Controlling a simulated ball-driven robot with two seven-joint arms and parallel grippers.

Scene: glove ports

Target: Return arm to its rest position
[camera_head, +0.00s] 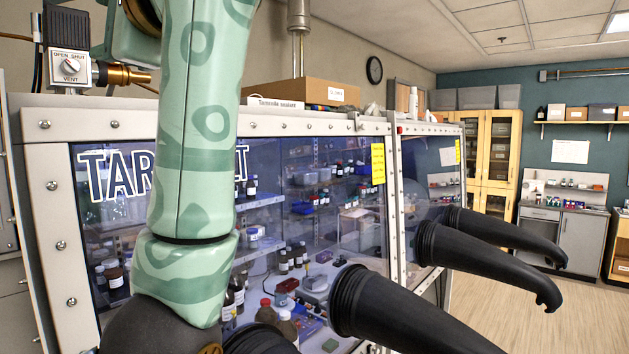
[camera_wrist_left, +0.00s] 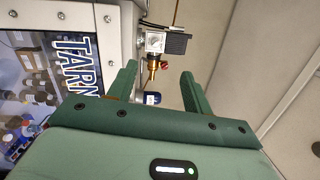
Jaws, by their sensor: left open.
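My green patterned arm (camera_head: 198,120) crosses the left half of the head view from top to bottom, in front of the glove box (camera_head: 300,122). It hides part of the window lettering. No gripper shows in the head view. In the left wrist view my left gripper (camera_wrist_left: 158,72) is open, its two green fingers apart with nothing gripped. Beyond the fingers are the vent valve box (camera_wrist_left: 155,41) and its brass fitting (camera_wrist_left: 152,66), apparently apart from them. My right gripper is in neither view.
Black gloves (camera_head: 480,262) stick out from the glove box ports towards the right. The vent valve box (camera_head: 69,67) is at upper left, near my arm. A cardboard box (camera_head: 300,93) sits on top of the glove box. Open floor (camera_head: 500,315) lies at right.

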